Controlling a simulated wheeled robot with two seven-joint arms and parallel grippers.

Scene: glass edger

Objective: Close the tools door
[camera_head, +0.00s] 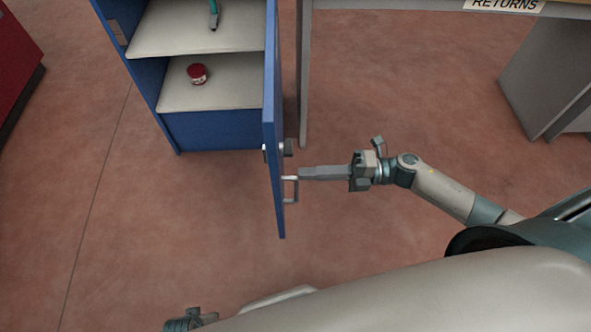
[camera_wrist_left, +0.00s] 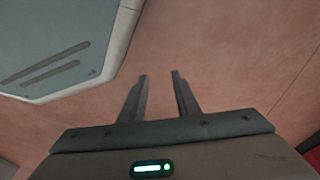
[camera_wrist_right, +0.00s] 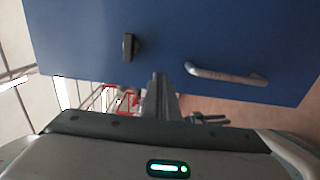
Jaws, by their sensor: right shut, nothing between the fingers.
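A blue cabinet (camera_head: 214,131) stands open at the upper left in the head view. Its blue door (camera_head: 271,90) stands swung out toward me, seen nearly edge-on. The door's outer face (camera_wrist_right: 90,30) fills the upper part of the right wrist view. It carries a metal bar handle (camera_wrist_right: 226,75) and a dark latch knob (camera_wrist_right: 130,46). My right gripper (camera_head: 301,173) is shut and empty at the door's outer side, close to the handle; I cannot tell whether it touches. My left gripper (camera_wrist_left: 159,76) is open and empty over the floor, with its fingers apart.
On the cabinet's shelves are a red-lidded jar (camera_head: 197,74) and a teal-handled tool (camera_head: 213,14). A table marked RETURNS (camera_head: 505,4) stands at the upper right. A red object (camera_head: 14,60) is at the left edge. The floor in front of the cabinet is clear.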

